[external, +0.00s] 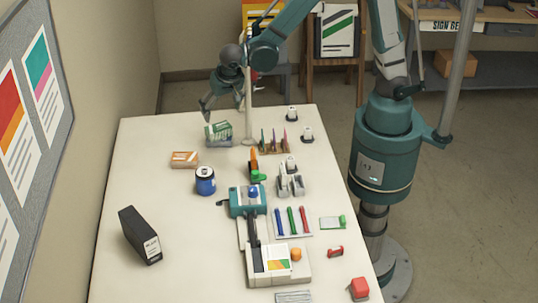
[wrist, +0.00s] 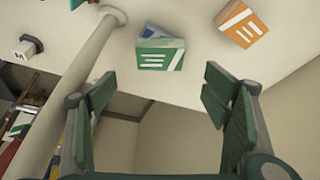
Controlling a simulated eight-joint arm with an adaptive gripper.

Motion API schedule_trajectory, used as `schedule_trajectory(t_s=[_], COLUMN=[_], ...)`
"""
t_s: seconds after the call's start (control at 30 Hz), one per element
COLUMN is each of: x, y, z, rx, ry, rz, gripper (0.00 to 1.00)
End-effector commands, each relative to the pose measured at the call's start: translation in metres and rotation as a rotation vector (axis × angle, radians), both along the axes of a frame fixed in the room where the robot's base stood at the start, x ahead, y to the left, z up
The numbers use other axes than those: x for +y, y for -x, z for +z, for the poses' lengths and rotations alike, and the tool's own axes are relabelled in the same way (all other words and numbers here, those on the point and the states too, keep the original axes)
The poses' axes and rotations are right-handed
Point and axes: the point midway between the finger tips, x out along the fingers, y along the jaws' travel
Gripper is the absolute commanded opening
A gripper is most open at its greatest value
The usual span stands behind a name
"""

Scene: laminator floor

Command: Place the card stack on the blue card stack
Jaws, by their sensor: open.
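A green-and-white card stack (external: 217,129) sits near the far left edge of the table. The wrist view shows its green face (wrist: 160,60) with white stripes, and a blue card stack (wrist: 158,32) directly against it; they overlap, and I cannot tell whether one rests on the other. An orange card stack (external: 184,160) lies nearer the camera; it also shows in the wrist view (wrist: 241,24). My gripper (external: 222,107) is open and empty, above the table's far end. In the wrist view its fingers (wrist: 158,90) are spread, with the green-and-white stack beyond the tips.
A pale upright pole (external: 249,100) stands close to the gripper's right. A black box file (external: 140,236) stands at the left. The table's left side is mostly clear.

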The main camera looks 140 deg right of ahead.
Motion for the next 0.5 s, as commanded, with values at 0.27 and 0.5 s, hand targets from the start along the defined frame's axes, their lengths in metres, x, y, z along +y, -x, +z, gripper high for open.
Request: schedule_trajectory(t_s=[0.27,0.5], x=[0.01,0.044], y=[-0.006,-0.025], z=[0.006,0.027], rx=[-0.003,-0.012], ry=[-0.003,-0.009], rz=[0.038,0.173], gripper=[0.75,0.75])
